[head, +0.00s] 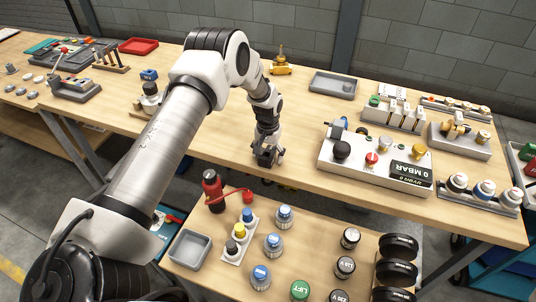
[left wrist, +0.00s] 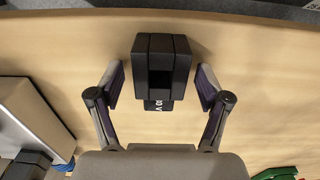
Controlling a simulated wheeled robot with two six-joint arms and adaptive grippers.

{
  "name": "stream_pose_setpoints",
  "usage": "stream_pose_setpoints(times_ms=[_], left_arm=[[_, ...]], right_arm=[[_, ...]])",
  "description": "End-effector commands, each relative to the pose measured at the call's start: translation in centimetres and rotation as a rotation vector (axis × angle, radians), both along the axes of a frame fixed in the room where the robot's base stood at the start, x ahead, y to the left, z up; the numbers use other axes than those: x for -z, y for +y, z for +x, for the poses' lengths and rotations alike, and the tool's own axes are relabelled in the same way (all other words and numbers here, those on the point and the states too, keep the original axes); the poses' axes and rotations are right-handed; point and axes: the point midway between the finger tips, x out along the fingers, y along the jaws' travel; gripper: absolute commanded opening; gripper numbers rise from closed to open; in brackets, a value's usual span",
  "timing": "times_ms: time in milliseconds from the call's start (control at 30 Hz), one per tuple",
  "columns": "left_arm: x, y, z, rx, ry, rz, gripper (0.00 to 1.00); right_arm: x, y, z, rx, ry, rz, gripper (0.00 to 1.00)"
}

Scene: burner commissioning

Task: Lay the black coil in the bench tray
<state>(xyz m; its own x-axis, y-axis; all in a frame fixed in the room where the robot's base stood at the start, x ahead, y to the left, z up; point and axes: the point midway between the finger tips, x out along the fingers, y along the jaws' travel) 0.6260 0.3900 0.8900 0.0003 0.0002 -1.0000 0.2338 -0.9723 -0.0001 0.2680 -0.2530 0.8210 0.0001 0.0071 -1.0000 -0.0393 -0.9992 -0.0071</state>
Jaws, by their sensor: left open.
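The black coil (left wrist: 160,65) is a dark block with a partly readable white "V" label, seen in the left wrist view. It sits between the two fingers of my left gripper (left wrist: 162,88), with a visible gap on each side. In the head view my left gripper (head: 267,156) is low at the front edge of the bench, pointing down. There I cannot separate the coil from the dark fingers. The bench tray (head: 327,79) is a shallow grey tray at the back of the bench, right of the gripper. My right gripper is not seen.
A white panel marked "0 MBAR" (head: 345,172) stands right of the gripper. A yellow valve part (head: 281,68) stands left of the tray. Bench between gripper and tray looks clear.

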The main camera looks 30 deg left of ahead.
Motion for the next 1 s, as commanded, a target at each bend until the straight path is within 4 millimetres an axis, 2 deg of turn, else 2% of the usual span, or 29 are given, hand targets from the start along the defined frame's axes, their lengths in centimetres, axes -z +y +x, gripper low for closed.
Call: stream_pose_setpoints(times_ms=[33, 167, 200, 233, 267, 667, 933, 1000], left_arm=[[0.0, 0.0, 0.0, 0.0, 0.0, 0.0, 0.77], [0.0, 0.0, 0.0, 0.0, 0.0, 0.0, 0.31], [0.0, 0.0, 0.0, 0.0, 0.0, 0.0, 0.17], [0.0, 0.0, 0.0, 0.0, 0.0, 0.0, 0.06], [0.0, 0.0, 0.0, 0.0, 0.0, 0.0, 0.02], [-0.5, 0.0, 0.1, 0.0, -0.001, -0.001, 0.02], [-3.5, -0.1, 0.0, 0.0, -0.003, -0.001, 0.02], [-3.5, -0.9, -1.4, 0.002, 0.003, -0.001, 0.02]], right_arm=[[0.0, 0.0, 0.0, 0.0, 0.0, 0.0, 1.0], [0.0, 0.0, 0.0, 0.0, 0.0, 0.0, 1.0], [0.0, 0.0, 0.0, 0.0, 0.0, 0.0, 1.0], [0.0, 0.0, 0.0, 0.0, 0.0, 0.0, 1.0], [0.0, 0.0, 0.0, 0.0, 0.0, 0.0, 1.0], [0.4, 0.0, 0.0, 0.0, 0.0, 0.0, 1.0], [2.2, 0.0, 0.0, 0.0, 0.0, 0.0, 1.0], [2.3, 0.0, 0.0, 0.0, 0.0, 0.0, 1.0]])
